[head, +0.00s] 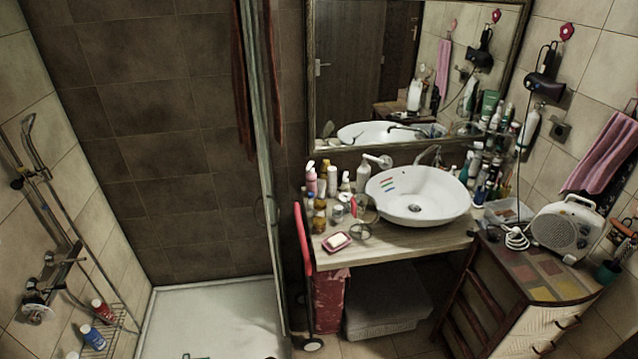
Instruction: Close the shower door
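The shower door (262,165) is a tall glass panel with a pale frame, seen almost edge-on along the right side of the shower. A thin round handle (259,211) shows about halfway up it. The side of the shower facing me is open, and the white shower tray (225,305) shows through it. Neither of my grippers can be made out in the head view. A small dark shape at the bottom edge, over the tray, is too cut off to identify.
A red-handled upright item (303,240) stands just right of the door. The washbasin (418,195) on a cluttered counter and a drawer cabinet (535,270) fill the right. Shower fittings (50,265) and a bottle rack (100,335) are on the left wall.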

